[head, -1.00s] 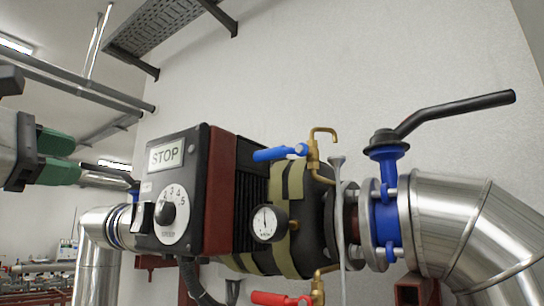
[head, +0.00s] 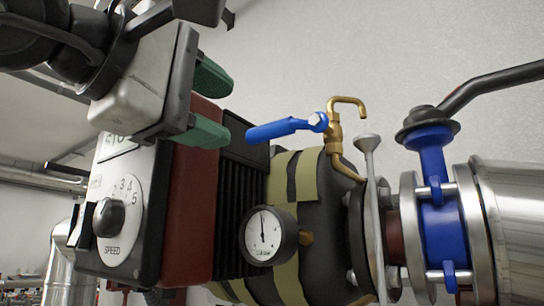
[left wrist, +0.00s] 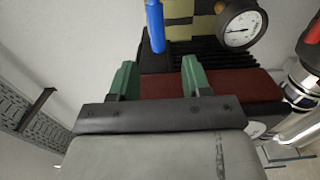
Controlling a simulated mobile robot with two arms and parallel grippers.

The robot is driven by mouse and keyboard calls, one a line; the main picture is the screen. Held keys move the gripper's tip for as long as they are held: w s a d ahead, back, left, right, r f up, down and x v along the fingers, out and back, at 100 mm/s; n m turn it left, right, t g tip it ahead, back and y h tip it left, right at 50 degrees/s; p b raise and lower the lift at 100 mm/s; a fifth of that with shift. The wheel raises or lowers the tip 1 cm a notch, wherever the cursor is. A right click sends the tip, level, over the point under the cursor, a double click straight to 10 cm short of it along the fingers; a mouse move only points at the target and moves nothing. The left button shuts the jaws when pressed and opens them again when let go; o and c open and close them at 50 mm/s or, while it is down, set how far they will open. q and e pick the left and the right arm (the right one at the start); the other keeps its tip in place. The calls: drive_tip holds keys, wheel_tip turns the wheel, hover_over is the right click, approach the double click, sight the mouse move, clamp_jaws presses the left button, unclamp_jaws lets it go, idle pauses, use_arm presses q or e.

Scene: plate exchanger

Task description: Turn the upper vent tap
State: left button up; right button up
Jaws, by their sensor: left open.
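The upper vent tap is a brass valve (head: 336,134) with a bent spout and a blue lever handle (head: 285,128). The lever points left from the valve body, above the black ribbed part of the pump. My left gripper (head: 212,105) is open and empty, with green fingertips, left of the lever's free end and apart from it. In the left wrist view the blue handle (left wrist: 155,25) stands ahead of the two green fingers (left wrist: 157,78), about between them. The brass valve body does not show there. My right gripper is in neither view.
The pump has a dark red block (head: 192,195), a speed dial (head: 112,218) and a pressure gauge (head: 266,235) below the tap. A blue valve with a black lever (head: 490,86) stands at right. Open wall space lies above the tap.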

sight(261, 131)
use_arm(q)
drive_tip(key=w+d, duration=0.1)
drive_tip(key=w+d+p, duration=0.1)
drive_tip(key=d, duration=0.1)
drive_tip(key=shift+w+r, duration=0.3)
drive_tip(key=p+x, duration=0.1)
drive_tip(key=x, duration=0.4)
drive_tip(key=shift+w+f+p, duration=0.15)
drive_tip(key=shift+w+p, duration=0.2)
drive_tip(key=shift+w+d, duration=0.2)
drive_tip(key=shift+d, duration=0.05)
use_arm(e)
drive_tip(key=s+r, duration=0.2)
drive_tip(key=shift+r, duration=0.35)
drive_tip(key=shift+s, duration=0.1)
use_arm(q)
drive_tip(key=shift+c, duration=0.3)
clamp_jaws()
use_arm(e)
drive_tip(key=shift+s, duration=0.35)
